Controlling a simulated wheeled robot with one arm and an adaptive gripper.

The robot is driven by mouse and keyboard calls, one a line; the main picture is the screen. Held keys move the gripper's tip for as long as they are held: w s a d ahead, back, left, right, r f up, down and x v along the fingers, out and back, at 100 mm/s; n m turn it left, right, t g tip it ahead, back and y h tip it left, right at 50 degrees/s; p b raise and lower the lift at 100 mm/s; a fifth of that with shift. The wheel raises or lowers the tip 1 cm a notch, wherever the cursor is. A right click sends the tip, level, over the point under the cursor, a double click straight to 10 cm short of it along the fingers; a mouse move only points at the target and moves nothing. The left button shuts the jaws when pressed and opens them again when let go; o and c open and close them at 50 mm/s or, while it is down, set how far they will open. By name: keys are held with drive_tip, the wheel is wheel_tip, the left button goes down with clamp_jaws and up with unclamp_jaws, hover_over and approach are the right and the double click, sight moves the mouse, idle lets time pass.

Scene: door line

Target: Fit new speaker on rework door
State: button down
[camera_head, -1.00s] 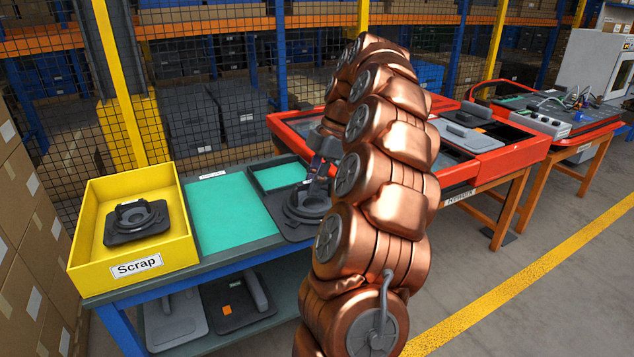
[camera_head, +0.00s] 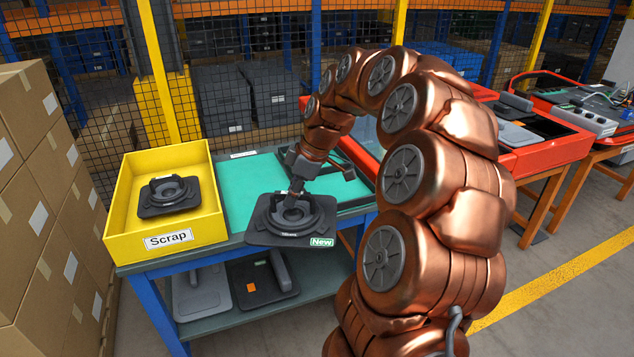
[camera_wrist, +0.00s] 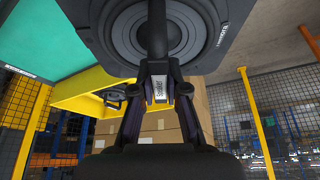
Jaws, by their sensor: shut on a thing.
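The new speaker (camera_head: 284,232) is a dark square plate with a round ring, a bar across it and a green "New" label. My gripper (camera_head: 296,190) is shut on its bar and holds it over the front edge of the blue table. In the wrist view the speaker (camera_wrist: 200,27) fills the top, with my gripper (camera_wrist: 159,72) on the bar. Another speaker (camera_head: 169,195) lies in the yellow Scrap bin (camera_head: 212,222). Behind my arm is a red-framed bench (camera_head: 560,152) with a grey door-like panel; my arm hides much of it.
The blue table (camera_head: 248,185) has a bare green mat and a dark tray behind my gripper. Grey and black parts (camera_head: 202,292) lie on its lower shelf. Cardboard boxes (camera_head: 45,190) stand at left. Open floor with a yellow line (camera_head: 560,278) lies at right.

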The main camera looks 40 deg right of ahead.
drive_tip(key=w+a+f+m+h, duration=0.1)
drive_tip(key=w+a+f+m, duration=0.2)
drive_tip(key=a, duration=0.4)
drive_tip(key=w+a+f+m+h, duration=0.1)
drive_tip(key=w+a+f+m, duration=0.2)
drive_tip(key=a, duration=0.3)
drive_tip(key=w+a+f+m+t+h, duration=0.1)
drive_tip(key=w+a+f+m, duration=0.2)
drive_tip(key=a, duration=0.4)
drive_tip(key=shift+w+a+f, duration=0.2)
drive_tip(key=shift+w+a, duration=0.15)
